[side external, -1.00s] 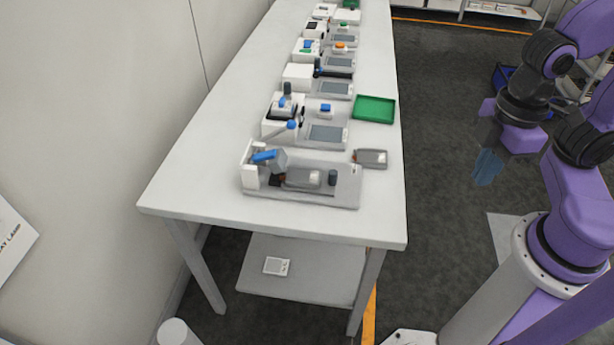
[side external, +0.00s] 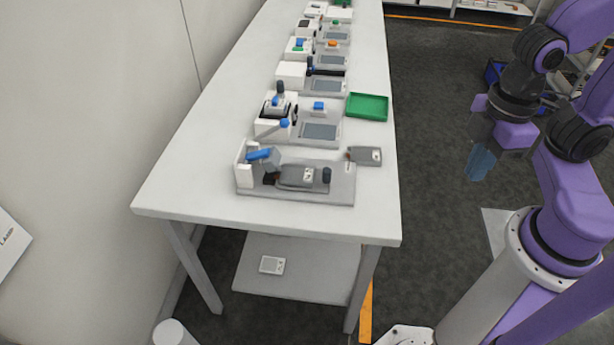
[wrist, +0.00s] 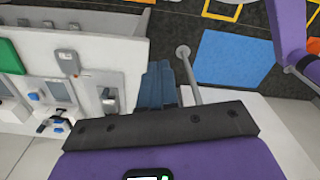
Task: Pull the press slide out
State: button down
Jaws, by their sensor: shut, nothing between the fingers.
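The press fixture (side external: 345,190) stands at the near end of the long white table. It has a grey base, a white block at left, a blue-handled lever (side external: 260,154), a grey slide piece (side external: 297,177) and a dark upright knob (side external: 327,175). The slide piece also shows in the wrist view (wrist: 110,101). My gripper (side external: 480,163) is shut and empty, with bluish fingers. It hangs over the aisle right of the table, well apart from the fixture. In the wrist view the fingers (wrist: 158,88) point past the table edge.
A loose grey piece (side external: 365,156) lies just behind the fixture's right end. A green tray (side external: 367,107) and several small screen devices (side external: 320,131) line the table behind. The aisle floor between table and arm is clear.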

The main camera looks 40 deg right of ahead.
jog(key=c, duration=1.8)
grip_release()
jog(key=o, duration=0.5)
jog(key=shift+c, duration=0.2)
jog(key=o, duration=0.4)
jog(key=w+a+m, duration=0.1)
jog(key=w+a, duration=0.2)
jog(key=w, duration=0.2)
jog(key=shift+w+a+r, duration=0.15)
jog(key=shift+a+r, duration=0.15)
jog(key=m, duration=0.4)
send_over(327, 170)
notch_tip(327, 170, down, 5)
notch_tip(327, 170, down, 17)
jog(key=shift+f, duration=0.15)
